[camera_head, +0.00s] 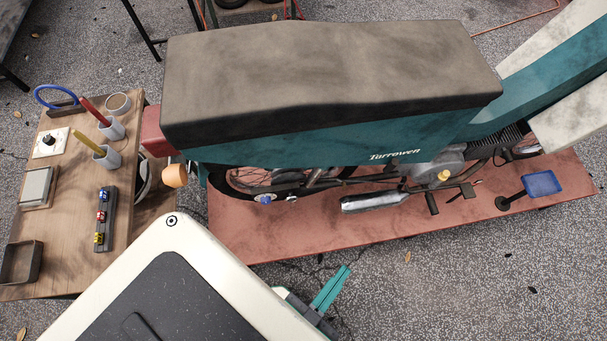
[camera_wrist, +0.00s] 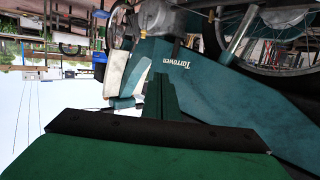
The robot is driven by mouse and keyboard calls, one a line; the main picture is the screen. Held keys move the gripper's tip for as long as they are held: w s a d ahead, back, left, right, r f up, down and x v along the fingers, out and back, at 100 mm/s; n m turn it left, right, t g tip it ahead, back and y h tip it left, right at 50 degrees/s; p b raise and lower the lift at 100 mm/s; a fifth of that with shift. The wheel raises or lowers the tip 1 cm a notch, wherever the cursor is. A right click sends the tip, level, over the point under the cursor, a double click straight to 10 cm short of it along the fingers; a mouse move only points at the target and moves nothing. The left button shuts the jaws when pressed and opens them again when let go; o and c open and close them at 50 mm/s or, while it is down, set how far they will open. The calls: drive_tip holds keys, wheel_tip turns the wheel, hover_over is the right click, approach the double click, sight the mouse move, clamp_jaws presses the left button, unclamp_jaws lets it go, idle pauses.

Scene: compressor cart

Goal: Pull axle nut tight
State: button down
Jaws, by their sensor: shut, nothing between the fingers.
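A teal motorbike (camera_head: 330,150) marked "Tarrowen" stands on a red platform. Its rear wheel (camera_head: 235,183) is partly hidden under the bodywork. A small blue-ended fitting (camera_head: 265,198) sits at the wheel's lower side, with a small pale one beside it; I cannot tell for sure which is the axle nut. My gripper (camera_head: 331,288), with teal fingers, is shut and empty. It is in front of the platform, apart from the bike. In the wrist view my shut fingers (camera_wrist: 160,95) point toward the teal bodywork (camera_wrist: 190,75), and a spoked wheel (camera_wrist: 275,40) shows at upper right.
A wooden bench (camera_head: 70,275) at left holds cups with red-handled (camera_head: 95,108) and yellow-handled (camera_head: 88,141) tools, a rack (camera_head: 105,220) of coloured pieces and small trays. The front right floor is mostly clear.

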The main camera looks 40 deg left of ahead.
drive_tip(key=w+a+f+n+g+y, duration=0.1)
drive_tip(key=w+a+f+g, duration=0.15)
drive_tip(key=f, duration=0.75)
drive_tip(key=w+a+f+n+g+y, duration=0.1)
drive_tip(key=w+a+f+g, duration=0.2)
drive_tip(key=f, duration=0.7)
drive_tip(key=w+a+f+n+g+y, duration=0.1)
drive_tip(key=w+f+n+g, duration=0.3)
drive_tip(key=f, duration=0.6)
drive_tip(key=w+a+n+g+y, duration=0.4)
drive_tip(key=w+a+g, duration=0.3)
drive_tip(key=w+a, duration=0.2)
drive_tip(key=shift+w+a+n, duration=0.2)
drive_tip(key=shift+w+n, duration=0.4)
drive_tip(key=shift+w, duration=0.4)
